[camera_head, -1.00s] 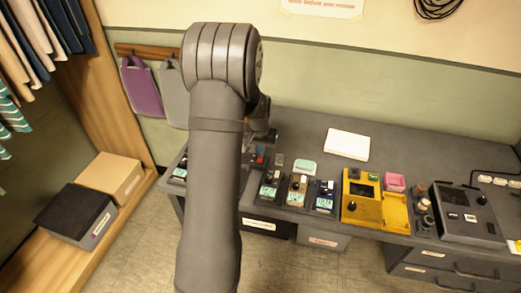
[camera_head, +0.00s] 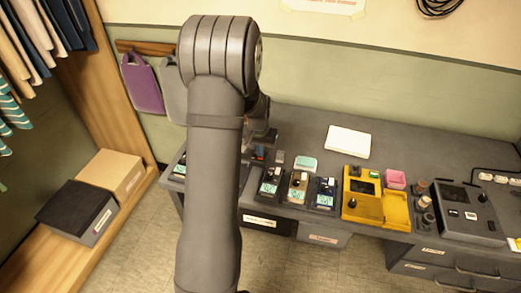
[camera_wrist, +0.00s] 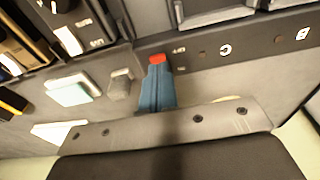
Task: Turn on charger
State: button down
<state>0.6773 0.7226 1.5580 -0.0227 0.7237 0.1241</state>
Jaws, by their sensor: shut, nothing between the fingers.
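My gripper (camera_wrist: 157,62) is shut and empty in the wrist view, its blue fingers ending in a red tip. The tip lies over the near edge of a dark panel (camera_wrist: 235,45) with white printed marks and small brown dots; I cannot tell whether it touches. In the head view, my gripper (camera_head: 258,153) shows as a small blue and red spot beside my arm. Several small devices with pale displays (camera_head: 297,187) stand in a row to its right. My arm hides part of the row on the left. I cannot tell which device is the charger.
A yellow device (camera_head: 362,208), a pink block (camera_head: 395,179) and a dark console (camera_head: 463,219) stand farther right on the grey bench. A white pad (camera_head: 348,141) lies behind the row. In the wrist view, a grey knob (camera_wrist: 121,83) sits left of my fingers.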

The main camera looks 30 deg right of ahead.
jog(key=shift+r, duration=0.1)
notch_tip(320, 180, up, 14)
jog(key=s+a, duration=0.1)
jog(key=shift+s+a, duration=0.2)
dwell(0.3)
jog(key=shift+w+d, duration=0.5)
jog(key=shift+d, duration=0.05)
jog(key=shift+f, duration=0.2)
jog(key=f, duration=0.4)
jog(key=w+d+f, duration=0.1)
jog(key=f, duration=0.8)
jog(key=shift+w+d+f, duration=0.2)
jog(key=shift+f, duration=0.15)
